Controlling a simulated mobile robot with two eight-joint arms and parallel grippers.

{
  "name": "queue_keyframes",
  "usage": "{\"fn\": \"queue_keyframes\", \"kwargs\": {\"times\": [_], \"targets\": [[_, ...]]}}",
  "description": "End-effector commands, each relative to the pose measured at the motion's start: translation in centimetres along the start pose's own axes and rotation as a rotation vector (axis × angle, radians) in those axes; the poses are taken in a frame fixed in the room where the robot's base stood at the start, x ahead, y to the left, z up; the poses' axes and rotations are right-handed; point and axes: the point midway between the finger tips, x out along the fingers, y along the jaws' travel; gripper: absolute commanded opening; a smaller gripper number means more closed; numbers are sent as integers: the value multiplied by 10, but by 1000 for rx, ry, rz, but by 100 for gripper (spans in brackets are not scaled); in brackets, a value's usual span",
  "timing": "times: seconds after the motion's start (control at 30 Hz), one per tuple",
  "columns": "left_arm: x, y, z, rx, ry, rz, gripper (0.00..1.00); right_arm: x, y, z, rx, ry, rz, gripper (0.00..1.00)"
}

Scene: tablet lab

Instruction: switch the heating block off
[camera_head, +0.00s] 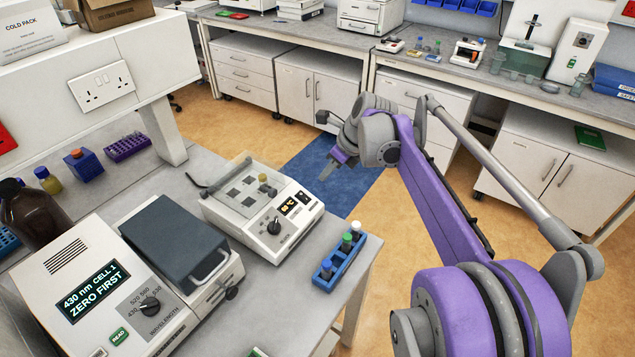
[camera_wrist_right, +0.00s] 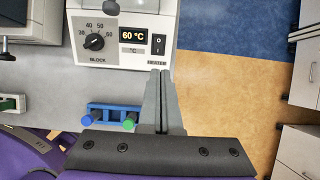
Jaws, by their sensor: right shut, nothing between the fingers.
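The heating block (camera_head: 240,212) is a white box with a sloped front panel and a capped vial in its top. Its panel has a dial (camera_wrist_right: 94,42), a lit display (camera_wrist_right: 133,35) reading 60 °C and a dark rocker switch (camera_wrist_right: 158,44) above the word HEATER. I cannot tell which way the rocker is tipped. My right gripper (camera_head: 325,176) is in the air to the right of the block, over the floor side of the bench. In the right wrist view its fingers (camera_wrist_right: 160,73) are shut and empty, their tips just below the switch in the picture. My left gripper is out of view.
A blue rack (camera_head: 328,279) with several capped vials stands near the bench edge, in front of the block. A spectrophotometer (camera_head: 60,255) with a dark lid stands left of the block. A brown bottle (camera_head: 32,210) is farther left. Open floor (camera_head: 400,240) lies right of the bench.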

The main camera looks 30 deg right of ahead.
Motion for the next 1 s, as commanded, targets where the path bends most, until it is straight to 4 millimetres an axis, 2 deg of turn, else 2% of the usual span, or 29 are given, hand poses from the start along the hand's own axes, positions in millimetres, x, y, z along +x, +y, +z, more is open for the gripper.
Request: {"fn": "queue_keyframes", "kwargs": {"times": [0.1, 0.23, 0.6, 0.8, 1.0], "targets": [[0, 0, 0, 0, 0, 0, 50, -16, 0, 0, 1, -1, 0, 0], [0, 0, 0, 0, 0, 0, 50, -24, 0, 0, 1, -1, 0, 0], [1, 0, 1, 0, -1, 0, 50, -25, 0, 1, 0, -1, 0, 0], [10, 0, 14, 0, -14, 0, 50, -24, 4, 13, -2, -1, 2, 0], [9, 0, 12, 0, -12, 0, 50, -26, 3, 16, -1, -4, 0, 0]]}}
